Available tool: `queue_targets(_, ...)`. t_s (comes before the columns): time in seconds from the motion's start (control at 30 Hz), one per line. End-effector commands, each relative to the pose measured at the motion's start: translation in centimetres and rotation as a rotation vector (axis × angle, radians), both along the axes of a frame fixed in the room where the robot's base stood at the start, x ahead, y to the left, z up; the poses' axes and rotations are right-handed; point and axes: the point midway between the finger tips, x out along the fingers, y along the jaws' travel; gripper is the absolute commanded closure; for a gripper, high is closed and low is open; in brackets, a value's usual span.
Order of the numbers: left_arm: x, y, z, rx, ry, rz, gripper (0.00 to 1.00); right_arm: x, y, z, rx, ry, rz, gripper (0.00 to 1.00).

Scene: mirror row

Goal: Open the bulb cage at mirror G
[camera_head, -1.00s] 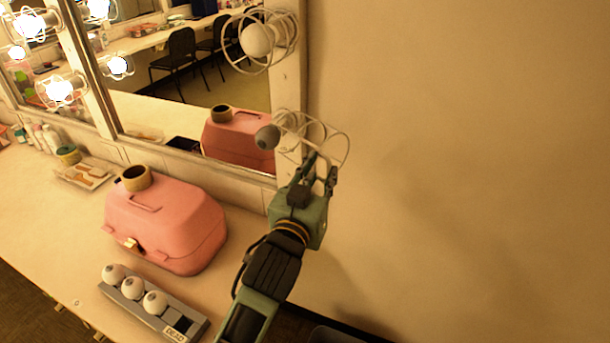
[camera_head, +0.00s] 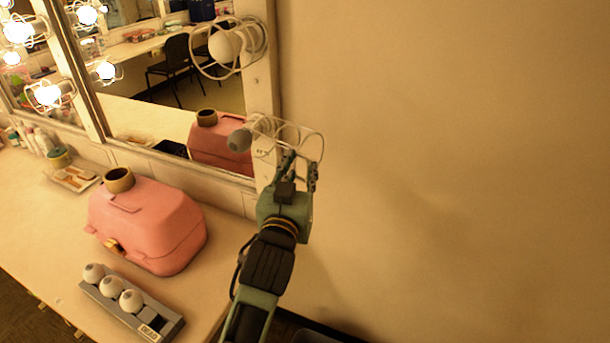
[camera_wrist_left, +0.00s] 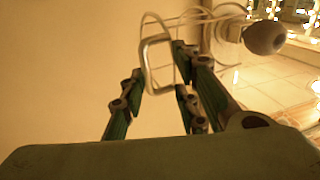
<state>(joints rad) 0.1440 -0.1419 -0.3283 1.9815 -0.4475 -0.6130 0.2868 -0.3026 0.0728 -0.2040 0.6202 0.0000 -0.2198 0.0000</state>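The lower bulb cage (camera_head: 300,138) is a pale wire frame on the right post of the nearest mirror. A dark grey, unlit bulb (camera_head: 240,140) sits at its left, and the wire loops stand out to the right, swung aside from the bulb. The left wrist view shows the bulb (camera_wrist_left: 265,38) and the cage's squared wire loop (camera_wrist_left: 146,66) close by. My left gripper (camera_head: 302,160) is just below the cage's right part. Its fingers (camera_wrist_left: 158,92) are apart, with the loop at or just beyond the gap; I cannot tell if they touch it. No mirror letter is readable. My right gripper is not in view.
An upper cage (camera_head: 250,62) with a pale bulb is on the same post. A pink case (camera_head: 150,228) with a tape roll (camera_head: 118,179) and a grey tray (camera_head: 168,328) with white bulbs stand on the counter (camera_head: 50,235). The wall at right is bare.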

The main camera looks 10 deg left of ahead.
Motion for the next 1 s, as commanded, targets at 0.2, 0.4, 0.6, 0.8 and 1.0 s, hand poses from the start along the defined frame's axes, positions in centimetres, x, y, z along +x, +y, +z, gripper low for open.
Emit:
queue_targets(0.2,0.1,0.3,0.2,0.002,-0.003,0.005,0.74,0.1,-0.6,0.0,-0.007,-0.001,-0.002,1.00)
queue_targets(0.4,0.1,0.2,-0.1,0.001,0.004,0.003,0.74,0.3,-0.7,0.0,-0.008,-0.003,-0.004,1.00)
queue_targets(0.6,0.0,0.0,-0.3,0.000,0.007,0.001,0.74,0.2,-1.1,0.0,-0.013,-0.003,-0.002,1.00)
queue_targets(0.8,-1.6,0.1,-0.4,-0.001,0.009,-0.001,0.74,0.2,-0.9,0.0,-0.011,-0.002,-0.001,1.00)
queue_targets(1.0,-5.8,0.6,-0.4,-0.001,0.008,0.001,0.74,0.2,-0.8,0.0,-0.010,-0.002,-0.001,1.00)
